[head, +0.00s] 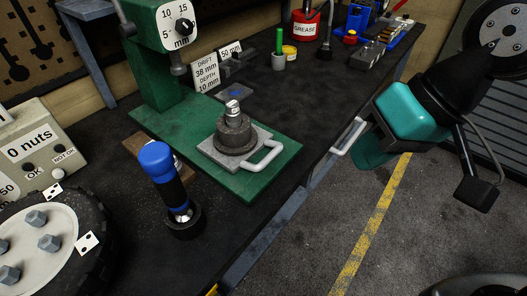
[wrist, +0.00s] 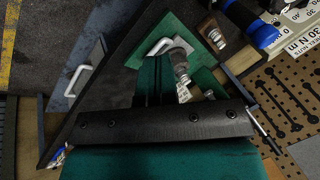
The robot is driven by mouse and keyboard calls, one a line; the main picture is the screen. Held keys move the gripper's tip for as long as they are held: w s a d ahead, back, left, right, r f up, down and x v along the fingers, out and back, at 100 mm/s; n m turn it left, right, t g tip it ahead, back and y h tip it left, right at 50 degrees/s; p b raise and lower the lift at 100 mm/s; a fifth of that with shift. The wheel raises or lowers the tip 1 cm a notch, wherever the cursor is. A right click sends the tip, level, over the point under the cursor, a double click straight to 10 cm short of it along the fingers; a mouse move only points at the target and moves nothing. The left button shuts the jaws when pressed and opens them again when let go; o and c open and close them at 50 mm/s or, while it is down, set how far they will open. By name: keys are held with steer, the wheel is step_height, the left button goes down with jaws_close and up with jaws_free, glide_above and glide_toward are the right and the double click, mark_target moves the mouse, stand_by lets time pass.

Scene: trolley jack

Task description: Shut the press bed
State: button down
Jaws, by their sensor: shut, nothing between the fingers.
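The press bed (head: 210,152) is a grey plate with a white loop handle (head: 264,158) on its front right side. It lies on the green press base (head: 160,124), out in front of the press head (head: 168,25) rather than under it. A dark round hub with a metal pin (head: 234,130) stands on the bed. In the wrist view, the handle (wrist: 160,47) shows against the green base. My teal gripper (head: 374,148) is right of the bench in the head view, apart from the handle, shut and empty.
A blue-topped tool (head: 160,170) stands upright in a dark cup left of the bed. A white drawer handle (head: 347,136) sticks out of the bench front. Signs (head: 206,75), a red grease tin (head: 305,24) and a green marker (head: 279,48) stand behind.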

steer(key=w+a+f+m+t+b, duration=0.1)
steer(key=w+a+f+m, duration=0.1)
steer(key=w+f, duration=0.3)
steer(key=w+a+f+m+t, duration=0.1)
steer(key=w+a+f+m, duration=0.1)
steer(key=w+f+m, duration=0.3)
steer(key=w+a+f+m+t+y+b, duration=0.1)
steer(key=w+a+f+m+t, duration=0.1)
steer(key=w+f, duration=0.4)
steer(key=shift+a+f+m+b, duration=0.25)
steer(key=shift+f+m, duration=0.35)
steer(key=shift+f, duration=0.65)
steer(key=shift+a+f+m+b, duration=0.1)
steer(key=shift+a+f+m, duration=0.15)
steer(key=shift+f+m, duration=0.7)
steer(key=shift+w+a+f+n+p, duration=0.25)
steer(key=shift+w+a+p, duration=0.1)
steer(key=shift+w+a, duration=0.2)
steer(key=shift+w+a+f+n+p, duration=0.1)
steer(key=shift+w+a+f+p, duration=0.25)
steer(key=shift+a, duration=0.3)
steer(key=shift+w+a, duration=0.25)
steer(key=shift+w, duration=0.05)
steer(key=shift+w, duration=0.1)
